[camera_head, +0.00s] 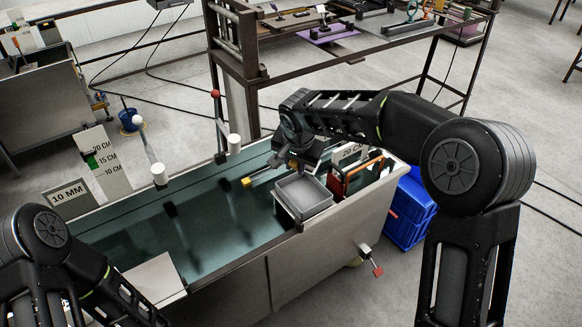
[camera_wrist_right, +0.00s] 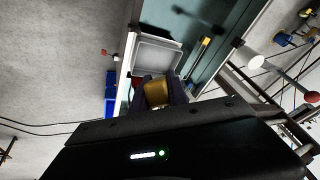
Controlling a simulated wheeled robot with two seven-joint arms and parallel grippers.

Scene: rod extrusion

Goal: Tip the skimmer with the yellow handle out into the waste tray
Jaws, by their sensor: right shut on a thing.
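My right gripper (camera_head: 297,168) is above the far edge of the grey waste tray (camera_head: 304,210). In the right wrist view, its fingers (camera_wrist_right: 158,98) are shut on a yellow handle (camera_wrist_right: 157,91), which I take to be the skimmer's. The skimmer's head cannot be made out clearly in either view. The tray (camera_wrist_right: 180,60) lies just beyond the fingers in the wrist view. My left arm shows at the lower left, but its gripper is out of view.
A rod with a yellow end (camera_head: 247,182) lies over the water tank (camera_head: 215,240), left of the tray. An orange-framed item (camera_head: 345,178) stands right of the tray. White-knobbed posts (camera_head: 159,174) stand along the far tank edge. Blue crates (camera_head: 409,213) stand on the floor at right.

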